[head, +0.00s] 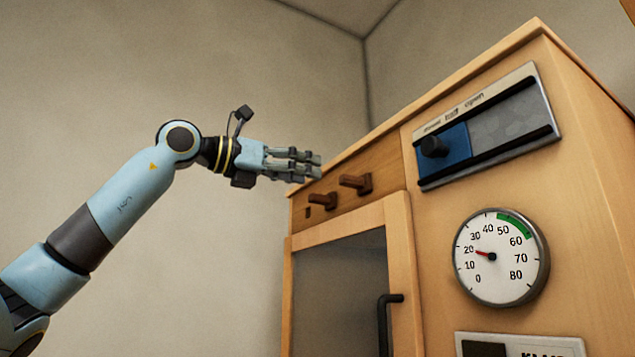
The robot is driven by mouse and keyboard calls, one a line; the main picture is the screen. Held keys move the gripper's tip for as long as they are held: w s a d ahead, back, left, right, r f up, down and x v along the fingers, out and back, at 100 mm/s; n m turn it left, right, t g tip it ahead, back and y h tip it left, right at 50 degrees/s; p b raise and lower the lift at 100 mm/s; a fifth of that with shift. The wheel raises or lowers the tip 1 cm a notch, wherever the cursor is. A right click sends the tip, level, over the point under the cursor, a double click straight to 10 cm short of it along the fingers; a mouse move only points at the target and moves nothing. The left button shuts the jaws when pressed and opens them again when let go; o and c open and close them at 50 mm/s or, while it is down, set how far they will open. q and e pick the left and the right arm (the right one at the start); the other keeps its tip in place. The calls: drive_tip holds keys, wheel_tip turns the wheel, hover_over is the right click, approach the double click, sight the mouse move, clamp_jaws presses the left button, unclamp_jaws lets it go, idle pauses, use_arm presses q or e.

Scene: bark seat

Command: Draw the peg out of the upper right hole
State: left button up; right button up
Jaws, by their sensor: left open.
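Two brown wooden pegs stick out of a wood strip (385,170) at the top left of a wooden cabinet. The right, higher peg (352,182) seems seated in its hole, which the peg hides. The other peg (320,200) sits lower to the left, and a small dark hole (307,212) shows beyond it. My left gripper (316,165) is open and empty, above and left of the pegs in the picture. It appears apart from both pegs. My right gripper is not in view.
Below the strip is a framed door with a dark handle (384,318). To the right are a slider panel with a blue slide (447,147) and a round dial (500,258), its red needle near 20. Open room lies left of the cabinet.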

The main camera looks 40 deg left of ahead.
sight(341, 177)
use_arm(q)
drive_tip(key=p+x, duration=0.9)
drive_tip(key=shift+d+r, duration=0.15)
drive_tip(key=shift+r, duration=0.1)
drive_tip(key=shift+p+x, duration=0.8)
drive_tip(key=shift+x, duration=0.2)
drive_tip(key=shift+f, duration=0.2)
drive_tip(key=shift+c, duration=0.4)
clamp_jaws()
